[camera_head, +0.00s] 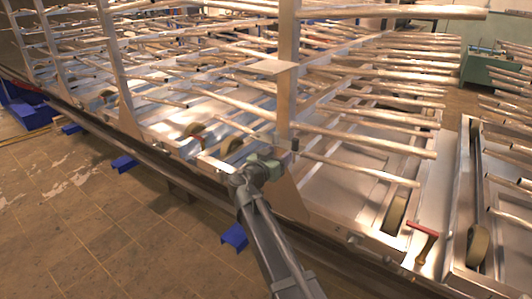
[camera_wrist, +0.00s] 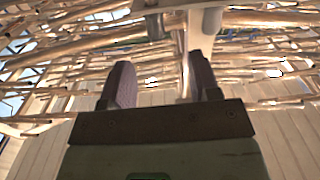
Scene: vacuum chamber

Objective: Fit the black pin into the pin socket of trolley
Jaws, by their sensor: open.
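The trolley (camera_head: 290,70) is a large metal frame with upright posts and many long horizontal rods. My gripper (camera_head: 287,157) is at the lower part of a broad upright post, at the trolley's near side. In the wrist view my gripper (camera_wrist: 160,82) shows two purple-brown fingers spread apart, with nothing clearly held between them. A small dark upright piece, possibly the black pin (camera_head: 295,144), shows just beyond the gripper in the head view. A dark grey cylinder shows ahead of the fingers in the wrist view; I cannot tell whether it is the pin. The pin socket cannot be made out.
Rods (camera_head: 370,140) stick out above and to the right of my gripper. A rail (camera_head: 130,145) runs along the trolley's near side, with blue blocks (camera_head: 234,237) on the floor beside it.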

